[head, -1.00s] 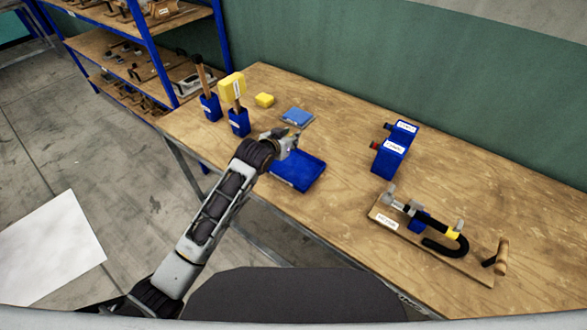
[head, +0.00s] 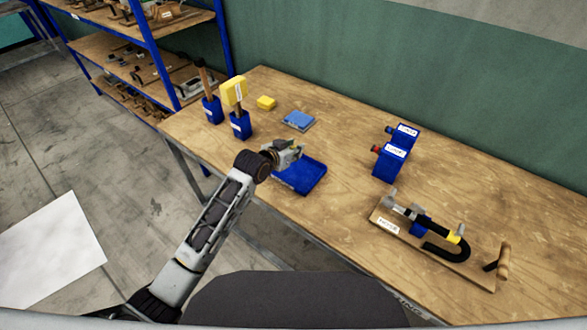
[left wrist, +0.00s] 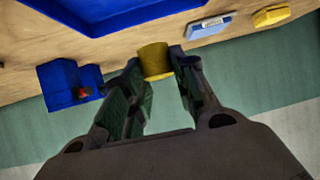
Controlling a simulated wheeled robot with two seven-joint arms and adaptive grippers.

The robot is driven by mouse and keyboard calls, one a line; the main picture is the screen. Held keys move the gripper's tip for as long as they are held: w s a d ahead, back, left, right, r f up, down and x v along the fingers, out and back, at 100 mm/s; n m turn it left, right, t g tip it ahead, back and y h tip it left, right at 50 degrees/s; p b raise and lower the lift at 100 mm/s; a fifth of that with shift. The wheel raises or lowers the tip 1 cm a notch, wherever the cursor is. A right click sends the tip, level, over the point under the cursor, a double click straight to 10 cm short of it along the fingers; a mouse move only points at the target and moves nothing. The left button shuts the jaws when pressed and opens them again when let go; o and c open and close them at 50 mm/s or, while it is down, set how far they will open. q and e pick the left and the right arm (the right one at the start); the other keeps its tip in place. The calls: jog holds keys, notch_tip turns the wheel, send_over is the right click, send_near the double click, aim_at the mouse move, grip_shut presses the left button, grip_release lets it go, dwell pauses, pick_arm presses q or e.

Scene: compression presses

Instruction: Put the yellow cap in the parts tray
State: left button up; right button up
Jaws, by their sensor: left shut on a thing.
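The parts tray is a shallow blue tray (head: 312,181) near the table's front edge in the head view. In the left wrist view the blue tray (left wrist: 125,22) fills the top left. My left gripper (head: 293,153) is above the tray's back left part in the head view and hides some of it. In the left wrist view the left gripper (left wrist: 158,62) is shut on the yellow cap (left wrist: 155,60), a short cylinder between the fingertips. The cap is hidden in the head view. My right gripper is not in view.
Behind the tray are a blue pad (head: 298,120) and a yellow block (head: 266,102). Blue boxes (head: 390,162) and a wooden board with a clamp (head: 430,240) are to the right. Bare tabletop lies between.

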pick_arm(q)
send_over(293, 174)
jog(key=shift+w+f, duration=0.1)
jog(key=shift+f, duration=2.45)
jog(key=shift+f, duration=0.15)
jog(key=shift+f, duration=1.7)
jog(key=shift+f, duration=0.15)
jog(key=o, duration=0.7)
jog(key=shift+o, duration=0.2)
jog(key=shift+v, duration=6.05)
